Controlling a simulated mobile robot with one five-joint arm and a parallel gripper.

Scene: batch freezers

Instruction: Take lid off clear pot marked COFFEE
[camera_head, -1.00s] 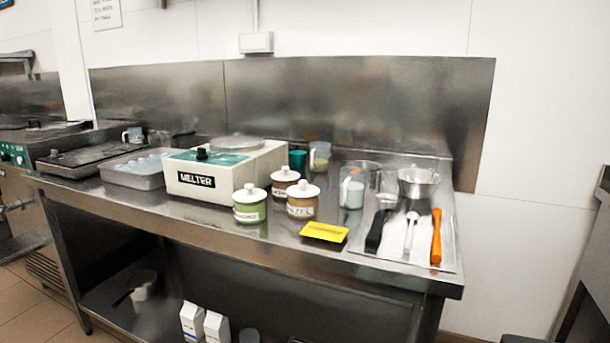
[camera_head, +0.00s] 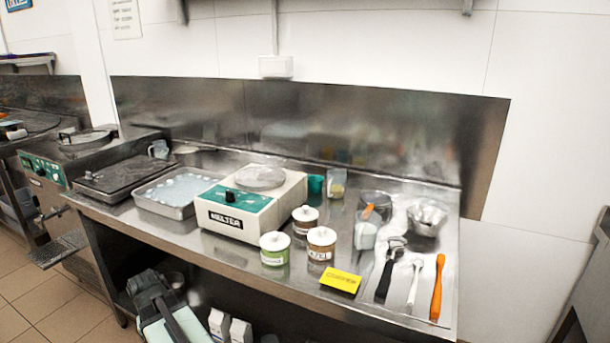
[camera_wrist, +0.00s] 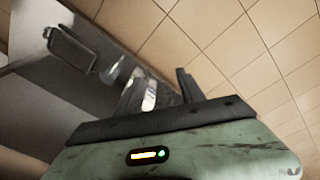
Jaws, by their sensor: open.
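Three small pots with white knobbed lids stand on the steel counter in the head view. The front left pot (camera_head: 274,250) holds something green, the right pot (camera_head: 321,244) something brown, and the rear pot (camera_head: 304,222) something brown. All three lids are on. My arm shows at the bottom left of the head view, in front of the counter and below the pots.
A melter (camera_head: 250,203) stands left of the pots, with a steel tray (camera_head: 166,194) further left. A yellow card (camera_head: 341,280) lies in front. A clear jug (camera_head: 365,233), steel bowl (camera_head: 427,218) and several tools, including an orange spatula (camera_head: 437,288), are to the right.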

